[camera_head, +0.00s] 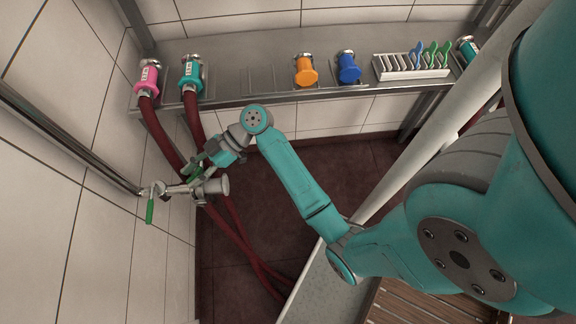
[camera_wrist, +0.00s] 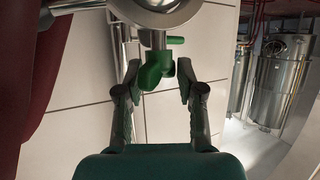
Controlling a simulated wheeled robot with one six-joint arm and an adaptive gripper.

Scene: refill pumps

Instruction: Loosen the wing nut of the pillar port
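The pillar port (camera_head: 205,187) is a metal pipe fitting at the left wall, its round open end facing right. Its metal ring shows at the top of the wrist view (camera_wrist: 165,12). A green wing nut (camera_wrist: 153,70) hangs just below that ring, and a green part also shows by my gripper in the head view (camera_head: 194,173). My gripper (camera_wrist: 160,84) is open, with one finger on each side of the wing nut and narrow gaps visible. Whether either finger touches it I cannot tell. In the head view my gripper (camera_head: 207,166) partly covers the fitting.
A green lever (camera_head: 150,211) hangs left of the port. Dark red hoses run down behind my gripper from pink (camera_head: 147,75) and teal (camera_head: 191,72) couplings on the shelf. Orange (camera_head: 306,70) and blue (camera_head: 348,67) couplings and a white rack (camera_head: 388,72) stand further right.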

